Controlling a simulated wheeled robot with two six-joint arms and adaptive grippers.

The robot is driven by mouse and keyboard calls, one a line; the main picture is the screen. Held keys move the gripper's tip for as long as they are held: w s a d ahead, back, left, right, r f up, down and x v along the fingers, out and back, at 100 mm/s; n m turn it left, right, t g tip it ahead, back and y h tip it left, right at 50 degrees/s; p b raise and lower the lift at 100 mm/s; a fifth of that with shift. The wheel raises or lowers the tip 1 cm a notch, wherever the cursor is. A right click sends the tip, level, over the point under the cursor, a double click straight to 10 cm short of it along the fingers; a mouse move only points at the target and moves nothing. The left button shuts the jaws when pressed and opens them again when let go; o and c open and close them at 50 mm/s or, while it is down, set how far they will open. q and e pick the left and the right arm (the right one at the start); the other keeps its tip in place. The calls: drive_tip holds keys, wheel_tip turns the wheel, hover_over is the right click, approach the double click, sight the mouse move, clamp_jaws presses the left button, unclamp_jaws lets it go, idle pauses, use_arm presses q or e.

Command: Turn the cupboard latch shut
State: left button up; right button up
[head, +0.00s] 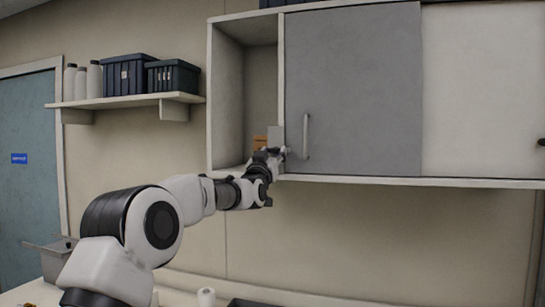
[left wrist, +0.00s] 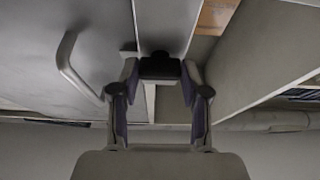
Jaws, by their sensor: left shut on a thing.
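The wall cupboard has a grey door (head: 355,90) with a pale bar handle (head: 306,137), which also shows in the left wrist view (left wrist: 68,62). The latch (left wrist: 160,68) is a dark block at the end of the pale upright panel beside the door. My left gripper (head: 277,154) reaches the cupboard's lower edge, left of the handle. In the left wrist view its fingers (left wrist: 159,80) stand on either side of the latch and are shut on it. The head view hides the latch behind the gripper. My right gripper is not in view.
An open compartment (head: 227,100) left of the door holds an orange-brown item (head: 260,142). A pale panel (head: 485,90) closes the cupboard's right part. A wall shelf (head: 125,101) at left carries dark crates (head: 172,77) and white bottles (head: 94,81).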

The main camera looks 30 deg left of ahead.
use_arm(q)
drive_tip(key=shift+f, duration=0.15)
drive_tip(key=o, duration=1.1)
drive_tip(key=shift+o, duration=0.2)
drive_tip(key=v, duration=1.2)
